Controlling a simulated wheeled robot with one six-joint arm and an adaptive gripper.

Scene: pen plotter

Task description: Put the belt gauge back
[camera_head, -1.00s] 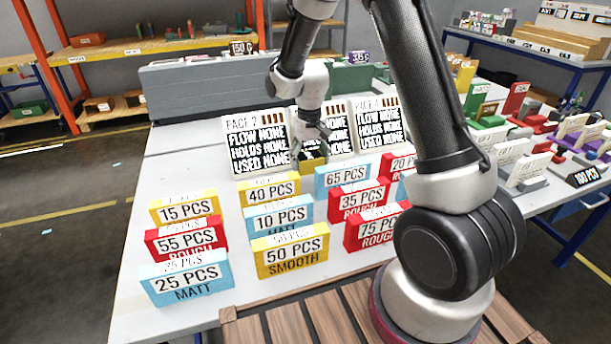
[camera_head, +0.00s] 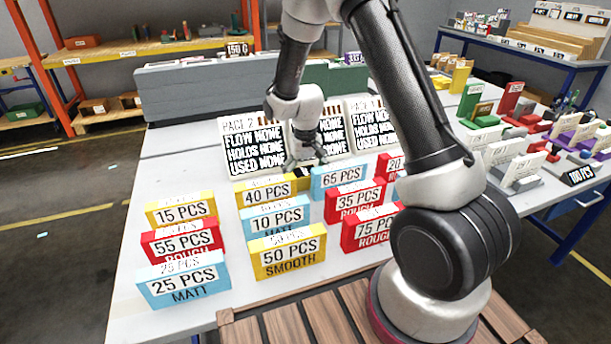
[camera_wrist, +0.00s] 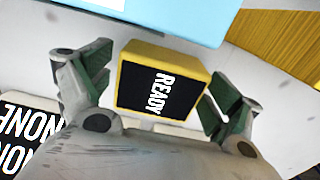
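A small yellow block with a black face reading READY (camera_wrist: 160,88), which I take to be the belt gauge, lies between my fingers in the wrist view. In the head view only a yellow piece of it (camera_head: 302,184) shows, behind and right of the yellow 40 PCS block. My gripper (camera_wrist: 158,72) is open, with one finger on each side of the block. A narrow gap shows on the left; on the right the finger is very close, and I cannot tell if it touches. In the head view my gripper (camera_head: 306,163) is low in front of the page boards.
The yellow 40 PCS block (camera_head: 266,191) and blue 65 PCS block (camera_head: 338,178) stand close by. The PAGE 2 board (camera_head: 252,150) and other boards stand behind. More labelled blocks fill the front table. Bare white table (camera_head: 185,170) lies to the left.

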